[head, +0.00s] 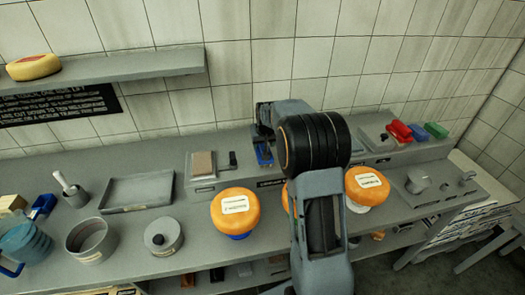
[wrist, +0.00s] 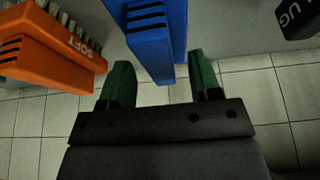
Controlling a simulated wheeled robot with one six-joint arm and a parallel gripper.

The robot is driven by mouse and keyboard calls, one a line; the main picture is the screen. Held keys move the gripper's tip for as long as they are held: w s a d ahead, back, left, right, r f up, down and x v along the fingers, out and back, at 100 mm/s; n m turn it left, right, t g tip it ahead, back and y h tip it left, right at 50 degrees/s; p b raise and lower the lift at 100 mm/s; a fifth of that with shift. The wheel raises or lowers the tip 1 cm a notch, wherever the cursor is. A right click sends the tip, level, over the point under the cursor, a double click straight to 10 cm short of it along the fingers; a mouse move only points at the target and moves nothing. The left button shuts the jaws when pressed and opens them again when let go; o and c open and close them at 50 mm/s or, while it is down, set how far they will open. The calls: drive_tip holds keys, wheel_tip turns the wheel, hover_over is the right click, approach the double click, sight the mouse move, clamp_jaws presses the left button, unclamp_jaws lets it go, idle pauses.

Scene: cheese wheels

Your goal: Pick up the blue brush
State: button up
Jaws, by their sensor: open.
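The blue brush (wrist: 158,38) shows at the top middle of the wrist view, its block end with dark slots toward me. Its bristles are not visible there. In the head view a bit of blue (head: 264,156) shows under my gripper at the back of the counter, mostly hidden by my arm. My gripper (wrist: 160,64) is open, with one green finger to each side of the blue brush's end in the wrist view. I cannot tell whether either finger touches it.
An orange brush (wrist: 48,50) marked SOFT is close by on the left in the wrist view. A dark lettered block (wrist: 300,18) is at the right. Orange-topped cheese wheels (head: 235,211) stand in front on the counter. Red (head: 399,131), blue and green items sit farther right.

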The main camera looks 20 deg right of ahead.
drive_tip(key=shift+w+f, duration=0.2)
drive_tip(key=shift+f, duration=0.4)
drive_tip(key=shift+f, duration=0.15)
clamp_jaws()
idle(0.5)
